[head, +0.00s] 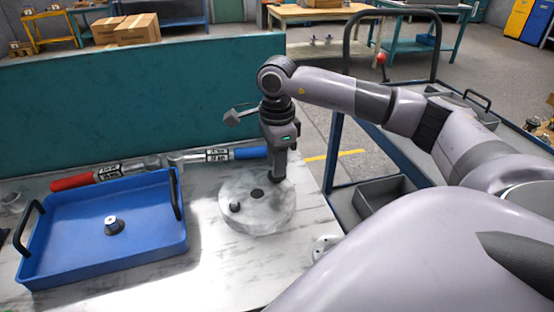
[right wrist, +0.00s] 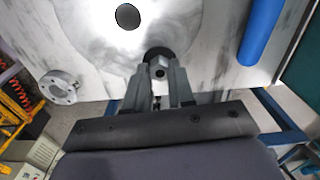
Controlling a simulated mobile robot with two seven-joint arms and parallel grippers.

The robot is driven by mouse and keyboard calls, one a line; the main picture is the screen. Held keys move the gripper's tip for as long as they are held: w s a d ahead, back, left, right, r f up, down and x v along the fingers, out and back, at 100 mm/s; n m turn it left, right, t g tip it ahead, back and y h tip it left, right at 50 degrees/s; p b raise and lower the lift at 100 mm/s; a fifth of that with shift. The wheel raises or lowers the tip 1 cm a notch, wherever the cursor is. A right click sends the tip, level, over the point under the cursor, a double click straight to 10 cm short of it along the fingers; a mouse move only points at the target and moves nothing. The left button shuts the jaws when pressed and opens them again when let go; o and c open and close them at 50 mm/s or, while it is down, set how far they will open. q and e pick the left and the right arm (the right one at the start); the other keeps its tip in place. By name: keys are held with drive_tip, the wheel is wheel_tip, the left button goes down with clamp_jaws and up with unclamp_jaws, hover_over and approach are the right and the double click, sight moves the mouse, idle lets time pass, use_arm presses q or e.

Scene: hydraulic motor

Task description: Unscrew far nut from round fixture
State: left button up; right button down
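My right gripper (head: 276,179) points down at the fixture's far right edge and hides the far nut in the head view. In the right wrist view, the far nut (right wrist: 160,69) shows between the two fingertips of my right gripper (right wrist: 159,72), which appear closed against its sides. My left gripper is not in view.
A blue tray (head: 70,277) with black handles holds one dark nut-like part (head: 113,225). Behind it lie a red-handled tool (head: 85,180) and a blue-handled tool (head: 248,153). A teal panel (head: 130,105) stands behind the table. A small flanged metal part (head: 324,247) sits at the right edge.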

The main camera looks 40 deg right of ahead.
drive_tip(key=n, duration=0.5)
drive_tip(key=shift+n, duration=0.4)
drive_tip(key=n, duration=0.4)
drive_tip(key=shift+n+b, duration=0.3)
drive_tip(key=shift+b, duration=0.05)
drive_tip(key=c, duration=1.2)
unclamp_jaws()
drive_tip(key=shift+r, duration=0.15)
